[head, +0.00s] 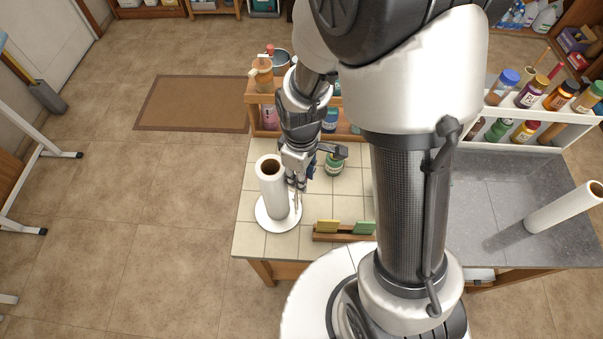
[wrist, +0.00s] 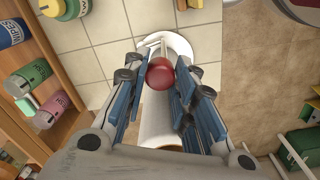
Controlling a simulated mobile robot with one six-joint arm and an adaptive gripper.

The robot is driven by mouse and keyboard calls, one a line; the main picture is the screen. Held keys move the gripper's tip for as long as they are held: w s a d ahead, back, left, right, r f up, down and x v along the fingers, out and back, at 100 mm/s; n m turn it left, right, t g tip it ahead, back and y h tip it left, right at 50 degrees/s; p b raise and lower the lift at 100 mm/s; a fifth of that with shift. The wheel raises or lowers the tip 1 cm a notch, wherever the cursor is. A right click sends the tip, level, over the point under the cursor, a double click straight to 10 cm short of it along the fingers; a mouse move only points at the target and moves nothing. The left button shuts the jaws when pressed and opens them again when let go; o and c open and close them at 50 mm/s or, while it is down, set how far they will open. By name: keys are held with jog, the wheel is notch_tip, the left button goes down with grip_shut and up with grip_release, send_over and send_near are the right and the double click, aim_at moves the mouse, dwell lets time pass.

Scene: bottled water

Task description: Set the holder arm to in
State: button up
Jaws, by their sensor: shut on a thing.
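The towel holder has a round white base (head: 265,223), also in the wrist view (wrist: 205,46). A white paper roll (head: 272,190) stands upright on it; its side shows in the wrist view (wrist: 157,130). The thin holder arm (head: 296,202) rises from the base beside the roll, on its right in the head view. Its red ball knob (wrist: 160,73) sits between my fingers in the wrist view. My gripper (head: 297,181) is shut on this knob, close beside the roll. The knob is hidden in the head view.
A green jar (head: 335,164) stands right of my gripper. A wooden rack with yellow and green blocks (head: 343,232) is at the front edge. A wooden shelf with jars (head: 262,92) lines the back. Another white roll (head: 563,208) is far right.

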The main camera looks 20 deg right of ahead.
jog(key=o, duration=1.1)
notch_tip(320, 180, up, 12)
jog(key=shift+r, duration=0.1)
